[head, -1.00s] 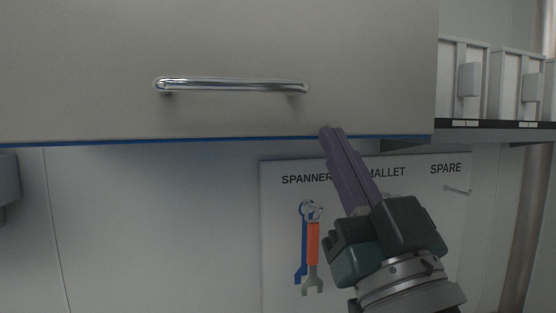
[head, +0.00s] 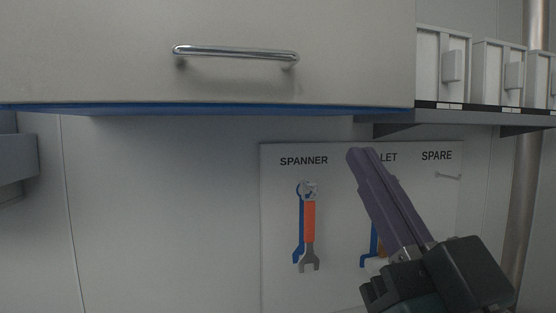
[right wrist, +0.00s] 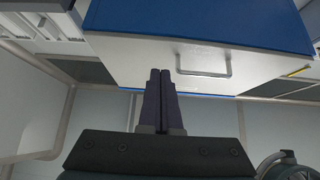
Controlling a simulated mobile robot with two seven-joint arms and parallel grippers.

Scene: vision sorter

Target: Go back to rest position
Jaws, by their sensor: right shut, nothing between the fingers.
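My right gripper (head: 362,152) has purple fingers that are shut with nothing between them. In the head view it points up and to the left, in front of the tool board and below the cabinet. In the right wrist view its fingers (right wrist: 161,75) lie side by side, pointing towards the cabinet (right wrist: 130,55). They show apart from the cabinet's chrome handle in the head view. My left gripper is not in view.
The grey cabinet front (head: 100,50) with a chrome handle (head: 235,53) hangs above. A tool board (head: 280,220) carries a spanner (head: 309,225); a mallet is mostly hidden behind my right gripper. White bins (head: 440,68) stand on a shelf at the right.

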